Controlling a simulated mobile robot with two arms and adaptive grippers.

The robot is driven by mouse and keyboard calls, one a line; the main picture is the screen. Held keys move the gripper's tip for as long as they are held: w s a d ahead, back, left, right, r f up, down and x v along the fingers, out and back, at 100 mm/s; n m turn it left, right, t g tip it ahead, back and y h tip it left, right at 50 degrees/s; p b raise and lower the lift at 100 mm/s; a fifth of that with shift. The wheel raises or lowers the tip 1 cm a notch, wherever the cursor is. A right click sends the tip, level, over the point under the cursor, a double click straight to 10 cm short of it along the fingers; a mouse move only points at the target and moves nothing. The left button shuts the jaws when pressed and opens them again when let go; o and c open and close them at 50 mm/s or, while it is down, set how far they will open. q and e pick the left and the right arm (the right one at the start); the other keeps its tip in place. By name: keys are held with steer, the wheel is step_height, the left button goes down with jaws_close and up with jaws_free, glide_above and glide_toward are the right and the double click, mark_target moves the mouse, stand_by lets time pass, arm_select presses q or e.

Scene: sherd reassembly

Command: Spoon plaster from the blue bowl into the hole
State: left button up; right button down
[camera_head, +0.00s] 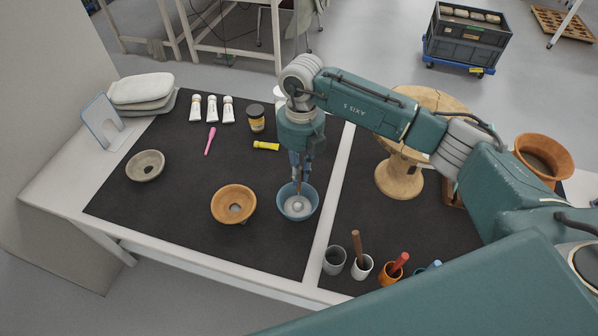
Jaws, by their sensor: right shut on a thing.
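The blue bowl (312,212) stands on the dark mat with pale plaster (297,205) inside. My right gripper (300,172) points down right above this bowl. It is shut on a thin tool, seemingly the spoon, whose lower end reaches into the bowl; the gripper hides much of it. An orange-brown bowl (220,204) with a hole (235,208) in its middle stands just left of the blue bowl. A grey bowl (145,160) with a dark centre sits farther left. My left gripper is out of view.
Cups with tools (362,267) stand at the front right. A wooden stand (399,178) is at right. The mat's front left is clear.

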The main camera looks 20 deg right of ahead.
steer(key=shift+r, duration=0.15)
steer(key=shift+w+d+r+p, duration=0.15)
steer(key=shift+r+p, duration=1.1)
steer(key=shift+r, duration=0.8)
steer(key=shift+w+d+r+p, duration=0.15)
steer(key=shift+r+p, duration=1.1)
steer(key=shift+r, duration=0.75)
steer(key=shift+s+a+r+p, duration=0.1)
steer(key=shift+r+p, duration=0.2)
steer(key=shift+r, duration=0.35)
steer(key=shift+f, duration=0.1)
